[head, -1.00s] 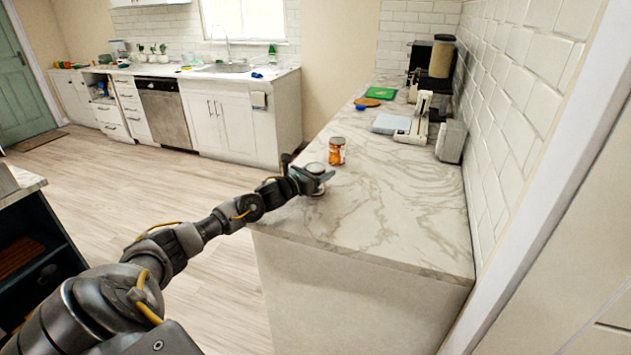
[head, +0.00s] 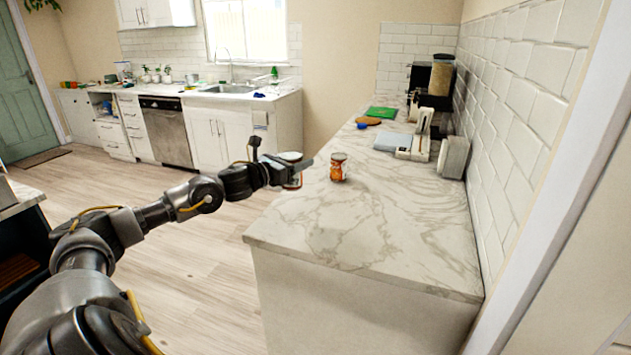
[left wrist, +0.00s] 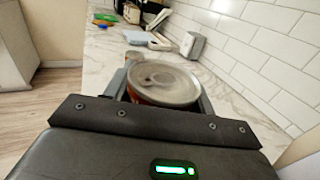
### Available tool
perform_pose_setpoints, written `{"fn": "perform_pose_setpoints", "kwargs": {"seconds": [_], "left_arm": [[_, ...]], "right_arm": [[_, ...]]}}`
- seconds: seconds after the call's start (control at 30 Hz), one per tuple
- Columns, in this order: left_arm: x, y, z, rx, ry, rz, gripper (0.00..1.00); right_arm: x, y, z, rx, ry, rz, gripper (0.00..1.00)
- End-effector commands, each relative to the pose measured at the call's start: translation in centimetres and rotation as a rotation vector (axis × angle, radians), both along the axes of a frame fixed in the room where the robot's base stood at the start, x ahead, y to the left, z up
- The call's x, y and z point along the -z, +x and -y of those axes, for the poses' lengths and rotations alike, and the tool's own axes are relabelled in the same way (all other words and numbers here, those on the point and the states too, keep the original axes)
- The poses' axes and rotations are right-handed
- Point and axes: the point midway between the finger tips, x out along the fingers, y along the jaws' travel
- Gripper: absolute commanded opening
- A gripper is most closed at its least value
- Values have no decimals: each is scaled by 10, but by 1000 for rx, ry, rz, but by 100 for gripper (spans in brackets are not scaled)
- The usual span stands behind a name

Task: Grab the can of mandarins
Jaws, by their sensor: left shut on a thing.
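A can with a grey metal lid (left wrist: 165,83) is between the fingers of my left gripper (left wrist: 162,92) in the left wrist view. A strip of its red-orange side shows; its label cannot be read. In the head view the held can (head: 291,157) is at the left edge of the counter, partly hidden by the left gripper (head: 290,172), which is shut on it. It looks raised off the counter. A second container with an orange label (head: 338,168) stands upright on the counter, just right of the gripper and apart from it. My right gripper is not in view.
The marble counter (head: 370,225) is clear toward its near end. Farther back are a white appliance (head: 415,143), a grey box (head: 453,157), a green board (head: 382,112) and a coffee machine (head: 428,85). A tiled wall (head: 520,120) bounds the right side.

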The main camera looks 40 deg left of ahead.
Motion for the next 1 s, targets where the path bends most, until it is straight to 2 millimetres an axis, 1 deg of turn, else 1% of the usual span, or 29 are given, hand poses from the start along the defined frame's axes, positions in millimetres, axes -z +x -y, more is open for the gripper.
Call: {"fn": "perform_pose_setpoints", "kwargs": {"seconds": [0.03,0.1,0.2,0.33,0.4,0.5,0.73,0.83,1.0], "left_arm": [[3,-12,-6,-2,11,-7,22],[-3,-22,-10,-3,9,-9,22],[-9,-31,-16,-9,8,-6,22],[-16,-38,-14,5,7,-5,22],[-22,-42,-17,1,6,-5,23],[-24,-48,-19,0,3,-3,23],[-27,-56,-23,1,-1,0,23],[-27,-57,-23,1,-1,2,23],[-28,-58,-24,0,-2,3,23]], "right_arm": [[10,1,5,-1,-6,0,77],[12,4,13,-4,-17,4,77],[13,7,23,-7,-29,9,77],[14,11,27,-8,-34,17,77],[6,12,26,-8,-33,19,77],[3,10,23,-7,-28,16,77],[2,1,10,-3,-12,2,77],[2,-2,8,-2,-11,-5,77],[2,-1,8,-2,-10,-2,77]]}}
